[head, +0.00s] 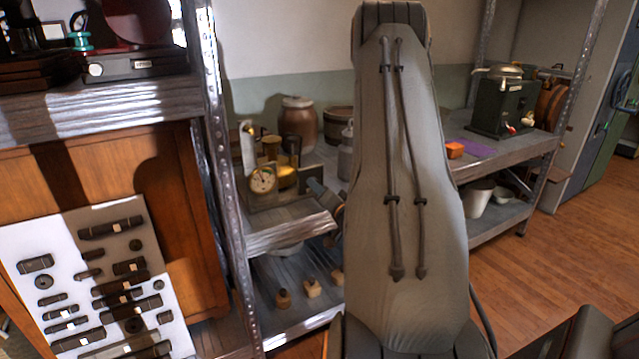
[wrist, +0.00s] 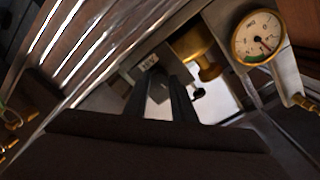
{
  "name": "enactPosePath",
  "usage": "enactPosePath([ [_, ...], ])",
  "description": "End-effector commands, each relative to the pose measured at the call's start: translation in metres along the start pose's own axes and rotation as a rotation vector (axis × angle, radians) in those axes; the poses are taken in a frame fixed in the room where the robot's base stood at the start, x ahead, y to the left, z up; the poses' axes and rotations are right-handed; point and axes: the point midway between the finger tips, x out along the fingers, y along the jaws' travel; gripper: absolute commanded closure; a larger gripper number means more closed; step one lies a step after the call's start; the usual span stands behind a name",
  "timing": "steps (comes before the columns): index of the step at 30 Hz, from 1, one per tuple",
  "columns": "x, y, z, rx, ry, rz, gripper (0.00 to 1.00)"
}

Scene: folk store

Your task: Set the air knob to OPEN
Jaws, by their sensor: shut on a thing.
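The brass apparatus with a round white gauge (head: 263,180) stands on the shelf left of my arm in the head view. The gauge also shows at the top right of the wrist view (wrist: 259,37). My gripper (wrist: 163,95) is in the middle of the wrist view, its two dark fingers shut on a small grey part, which I take to be the air knob (wrist: 158,89). The fingers hide most of the knob, so its setting cannot be told. A small plate with lettering (wrist: 149,62) sits just beyond the fingertips; I cannot read it surely.
A brass fitting (wrist: 198,52) is close to the right of my fingers. A metal shelf post (head: 225,180) stands left of the apparatus. A brown jar (head: 298,122) stands behind it. Small wooden-looking pieces (head: 312,287) lie on the lower shelf. A green machine (head: 500,103) stands right.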

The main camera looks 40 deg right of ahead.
Motion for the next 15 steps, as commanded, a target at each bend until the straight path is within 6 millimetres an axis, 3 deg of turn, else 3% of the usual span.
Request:
enactPosePath([
  [15,-0.0006,-0.0025,-0.0030,0.489,-0.020,0.004,0.99],
])
